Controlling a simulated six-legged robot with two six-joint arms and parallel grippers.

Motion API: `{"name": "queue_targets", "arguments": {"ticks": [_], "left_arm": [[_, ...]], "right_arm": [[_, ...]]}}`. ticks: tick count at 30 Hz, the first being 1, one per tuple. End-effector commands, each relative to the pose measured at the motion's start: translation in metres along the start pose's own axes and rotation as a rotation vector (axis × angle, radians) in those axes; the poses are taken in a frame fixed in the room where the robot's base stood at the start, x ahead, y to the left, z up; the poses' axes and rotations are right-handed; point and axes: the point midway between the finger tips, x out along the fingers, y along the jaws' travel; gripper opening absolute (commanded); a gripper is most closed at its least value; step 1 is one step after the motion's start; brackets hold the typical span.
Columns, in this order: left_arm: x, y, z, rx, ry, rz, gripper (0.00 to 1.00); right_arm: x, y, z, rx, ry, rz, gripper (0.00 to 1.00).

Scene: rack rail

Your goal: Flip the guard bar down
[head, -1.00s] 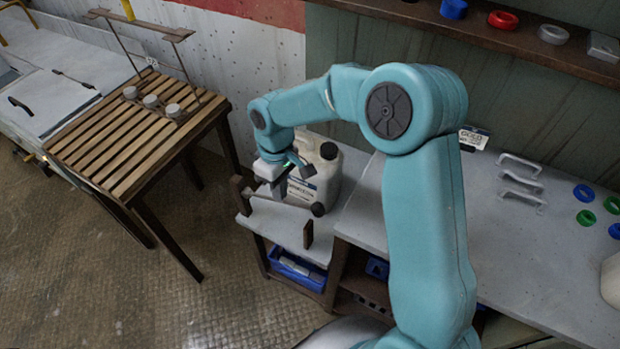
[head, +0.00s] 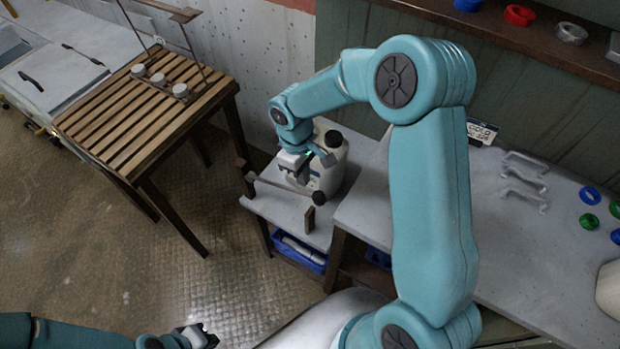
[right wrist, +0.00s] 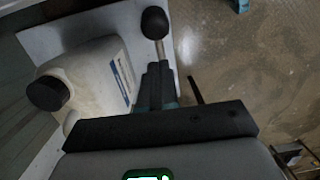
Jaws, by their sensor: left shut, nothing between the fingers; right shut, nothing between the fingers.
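The guard bar (head: 276,184) is a thin rod with a black ball knob (head: 319,198). It runs low across the front of a white jug (head: 334,165), from near the left brown post (head: 243,172) toward the short right post (head: 309,219). The knob appears just above the right post; I cannot tell whether the bar rests in it. My right gripper (head: 298,179) is shut and empty, right above the bar. In the right wrist view the knob (right wrist: 154,22) shows beyond the fingertips (right wrist: 157,72); contact is unclear. My left gripper (head: 204,338) is shut at the bottom edge.
The posts and jug stand on a small grey table (head: 285,211), with a blue bin (head: 300,254) below. A slatted table (head: 125,125) with an upright frame stands left. A grey counter (head: 480,230) with handles and rings lies right. The floor between is clear.

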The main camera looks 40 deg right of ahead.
Motion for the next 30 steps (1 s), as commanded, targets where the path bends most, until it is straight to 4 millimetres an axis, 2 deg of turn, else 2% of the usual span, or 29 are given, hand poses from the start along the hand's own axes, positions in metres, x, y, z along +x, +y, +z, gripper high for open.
{"name": "queue_targets", "arguments": {"ticks": [6,19,23,30], "left_arm": [[-0.005,0.002,0.0,0.001,0.0,0.0,0.0],[-0.003,0.001,0.0,0.001,0.0,0.0,0.0],[0.013,-0.005,0.0,0.001,0.0,0.0,0.0],[0.055,-0.02,-0.001,0.0,0.0,0.0,0.0]], "right_arm": [[0.013,0.0,0.017,0.0,0.002,0.001,0.0],[0.018,0.001,0.019,0.0,0.005,0.001,0.0],[0.032,0.002,0.023,0.001,0.04,0.0,0.0],[0.067,0.003,0.03,-0.004,0.133,0.001,0.0]]}}
